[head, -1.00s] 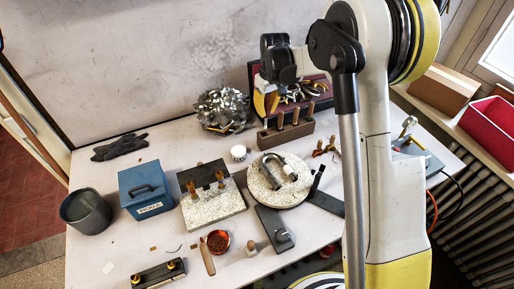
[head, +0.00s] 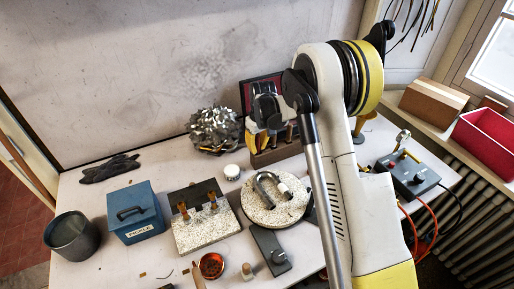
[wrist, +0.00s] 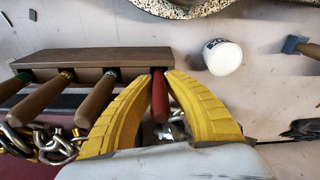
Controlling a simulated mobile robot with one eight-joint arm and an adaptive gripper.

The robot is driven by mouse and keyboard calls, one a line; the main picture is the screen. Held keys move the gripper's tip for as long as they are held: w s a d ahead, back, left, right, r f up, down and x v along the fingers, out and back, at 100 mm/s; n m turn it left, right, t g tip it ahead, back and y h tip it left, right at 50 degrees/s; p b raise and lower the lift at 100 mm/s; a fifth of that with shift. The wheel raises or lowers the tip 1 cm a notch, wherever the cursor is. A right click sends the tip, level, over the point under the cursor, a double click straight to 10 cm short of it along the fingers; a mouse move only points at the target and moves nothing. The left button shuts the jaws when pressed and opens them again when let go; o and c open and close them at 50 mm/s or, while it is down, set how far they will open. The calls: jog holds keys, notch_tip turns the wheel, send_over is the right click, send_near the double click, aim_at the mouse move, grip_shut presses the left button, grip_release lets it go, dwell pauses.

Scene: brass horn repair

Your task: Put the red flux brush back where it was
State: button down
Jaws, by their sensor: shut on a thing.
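The red flux brush shows in the wrist view as a red handle (wrist: 160,98) between the yellow fingers of my gripper (wrist: 161,80), which is shut on it. The brush's far end meets the right end of the brown wooden rack (wrist: 85,60); I cannot tell whether it sits in a slot. Several brown-handled tools (wrist: 97,100) stand in the rack to its left. In the head view my gripper (head: 258,138) is at the left end of the rack (head: 268,157), and the brush is hidden there.
A white jar (wrist: 222,57) stands close to the right of my gripper. A round speckled plate (head: 262,213) holding a bent tube lies in front of the rack. A crumpled silvery bundle (head: 213,128) lies left of the rack, and a dark red case (head: 262,88) stands behind.

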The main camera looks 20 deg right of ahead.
jog(key=shift+f, duration=0.25)
jog(key=c, duration=1.4)
grip_release()
jog(key=shift+c, duration=0.2)
jog(key=shift+r, duration=0.1)
jog(key=shift+r, duration=0.1)
